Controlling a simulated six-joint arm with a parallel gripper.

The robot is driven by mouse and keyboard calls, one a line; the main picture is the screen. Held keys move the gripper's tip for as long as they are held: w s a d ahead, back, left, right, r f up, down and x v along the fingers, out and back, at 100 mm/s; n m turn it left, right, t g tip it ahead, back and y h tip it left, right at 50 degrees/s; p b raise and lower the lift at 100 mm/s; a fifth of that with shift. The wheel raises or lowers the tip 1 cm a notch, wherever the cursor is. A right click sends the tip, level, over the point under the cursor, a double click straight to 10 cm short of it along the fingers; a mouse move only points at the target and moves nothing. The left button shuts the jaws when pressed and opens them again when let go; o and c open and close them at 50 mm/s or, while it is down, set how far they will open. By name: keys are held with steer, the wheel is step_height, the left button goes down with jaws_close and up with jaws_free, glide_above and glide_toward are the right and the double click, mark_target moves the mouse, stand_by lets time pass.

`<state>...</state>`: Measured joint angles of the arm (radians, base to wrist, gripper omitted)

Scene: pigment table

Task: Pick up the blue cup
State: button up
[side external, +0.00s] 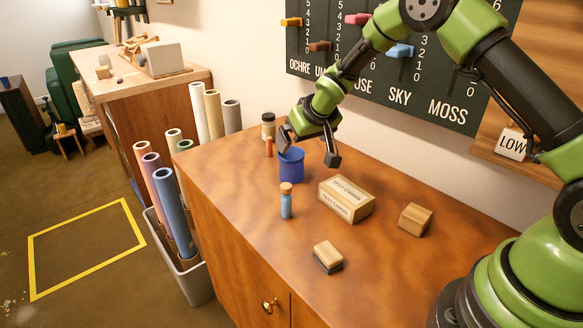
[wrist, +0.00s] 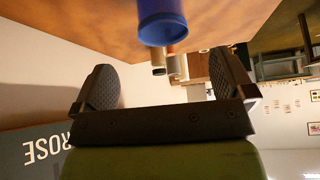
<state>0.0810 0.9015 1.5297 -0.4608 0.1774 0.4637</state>
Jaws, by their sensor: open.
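The blue cup (side external: 291,167) stands upright on the wooden cabinet top, toward its back left. It also shows in the wrist view (wrist: 162,22) at the top middle, cut off by the frame edge. My gripper (side external: 309,148) is open and empty, its two fingers spread wide. In the side view one finger is by the cup's upper left rim and the other hangs to the right of the cup. In the wrist view my gripper (wrist: 165,88) has the cup beyond the fingertips, between the two fingers' lines. I cannot tell whether a finger touches the cup.
A small blue corked bottle (side external: 286,201) stands in front of the cup. A test cards box (side external: 346,198) is to its right, with wooden blocks (side external: 415,219) (side external: 328,257) farther off. A dark-lidded jar (side external: 268,126) and an orange-brown bottle (side external: 269,147) stand behind. The wall board (side external: 440,85) is close behind my arm.

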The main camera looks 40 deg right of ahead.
mark_target(291, 156)
steer(key=shift+x, duration=4.5)
steer(key=shift+w+a, duration=0.1)
steer(key=shift+c, duration=0.2)
steer(key=shift+r, duration=0.1)
steer(key=c, duration=1)
